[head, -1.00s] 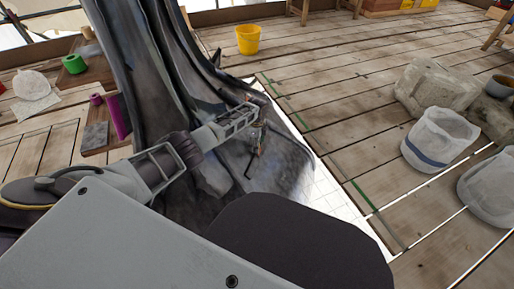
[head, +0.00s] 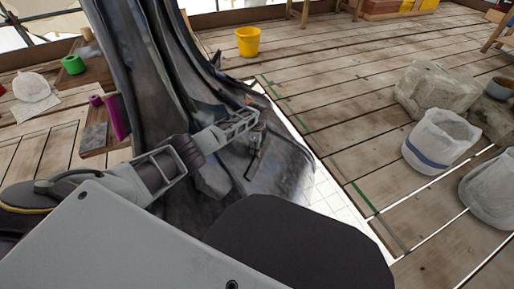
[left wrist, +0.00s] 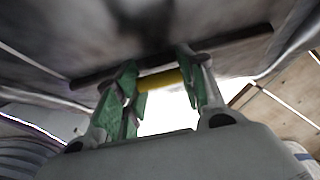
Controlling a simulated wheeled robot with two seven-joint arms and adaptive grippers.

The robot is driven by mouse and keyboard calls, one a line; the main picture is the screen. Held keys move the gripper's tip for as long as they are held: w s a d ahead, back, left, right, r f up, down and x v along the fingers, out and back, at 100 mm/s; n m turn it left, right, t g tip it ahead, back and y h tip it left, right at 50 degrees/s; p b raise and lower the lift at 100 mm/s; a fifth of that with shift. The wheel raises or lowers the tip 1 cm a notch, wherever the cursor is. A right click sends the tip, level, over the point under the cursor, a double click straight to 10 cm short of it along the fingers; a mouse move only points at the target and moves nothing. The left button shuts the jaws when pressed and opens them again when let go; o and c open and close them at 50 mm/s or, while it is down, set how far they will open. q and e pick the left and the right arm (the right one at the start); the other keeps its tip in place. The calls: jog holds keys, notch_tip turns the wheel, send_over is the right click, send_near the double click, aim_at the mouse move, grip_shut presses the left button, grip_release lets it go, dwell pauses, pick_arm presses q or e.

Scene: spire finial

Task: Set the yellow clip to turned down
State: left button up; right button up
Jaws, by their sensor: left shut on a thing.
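The yellow clip (left wrist: 161,80) shows in the left wrist view as a short yellow piece between the green-padded fingers of my left gripper (left wrist: 162,88). The fingers are shut on it. A dark bar (left wrist: 235,42) runs behind the clip, across the underside of a grey surface. In the head view my left gripper (head: 257,138) is at the lower right part of the tall dark draped form (head: 150,85). The clip cannot be made out there, and its turn position is unclear. My right gripper is not in view.
A yellow bucket (head: 248,42) stands on the plank floor behind. Pale stone blocks (head: 437,88) and white sacks (head: 440,142) stand at the right. A green roll (head: 73,64) and a magenta roll (head: 117,118) are at the left. Planks between are clear.

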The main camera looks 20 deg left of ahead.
pick_arm(q)
jog(key=shift+a+f+h, duration=0.1)
jog(key=shift+a+h, duration=0.1)
jog(key=shift+h, duration=0.1)
jog(key=shift+c, duration=0.3)
jog(key=shift+a+h, duration=0.2)
jog(key=shift+h, duration=0.2)
jog(key=o, duration=1)
jog(key=shift+a+r, duration=0.25)
jog(key=shift+r, duration=1.7)
jog(key=shift+a+r, duration=0.25)
jog(key=shift+r, duration=1.75)
jog(key=shift+a+r, duration=0.25)
jog(key=shift+r, duration=1.7)
